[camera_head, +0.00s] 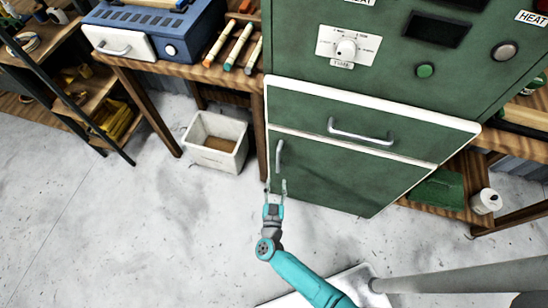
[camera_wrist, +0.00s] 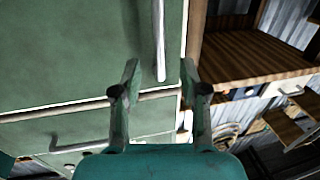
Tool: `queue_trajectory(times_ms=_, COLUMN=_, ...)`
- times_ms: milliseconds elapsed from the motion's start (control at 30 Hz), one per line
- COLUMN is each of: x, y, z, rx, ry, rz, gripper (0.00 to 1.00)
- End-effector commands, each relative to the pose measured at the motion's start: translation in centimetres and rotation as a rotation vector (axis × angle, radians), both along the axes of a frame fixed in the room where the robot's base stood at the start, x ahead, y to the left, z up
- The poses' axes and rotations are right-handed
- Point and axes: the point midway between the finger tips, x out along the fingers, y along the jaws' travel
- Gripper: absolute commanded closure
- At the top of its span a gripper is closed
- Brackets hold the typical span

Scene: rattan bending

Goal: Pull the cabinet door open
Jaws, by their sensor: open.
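The green cabinet door (camera_head: 335,180) is the lower panel of the cabinet and looks closed. Its silver vertical handle (camera_head: 279,157) is near the door's left edge. My gripper (camera_head: 275,186) is open and empty, just below the handle in the head view. In the wrist view my gripper (camera_wrist: 160,85) shows two spread fingers, with the handle (camera_wrist: 160,40) ahead, roughly between them. The green door (camera_wrist: 65,50) fills the upper left there. I cannot tell the exact gap from fingers to handle; no contact shows.
A drawer with a silver horizontal handle (camera_head: 360,136) sits above the door. A white bin (camera_head: 215,141) stands on the floor to the left. Wooden tables flank the cabinet, with a paper roll (camera_head: 486,201) at right. The grey floor (camera_head: 150,240) in front is mostly clear.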

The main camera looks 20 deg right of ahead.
Motion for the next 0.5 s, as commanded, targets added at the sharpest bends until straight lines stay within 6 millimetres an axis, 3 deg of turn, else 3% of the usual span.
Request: queue_trajectory(times_ms=500, x=7.2, y=-3.5, z=0.1, rx=0.001, ry=-0.003, rz=-0.003, gripper=0.57)
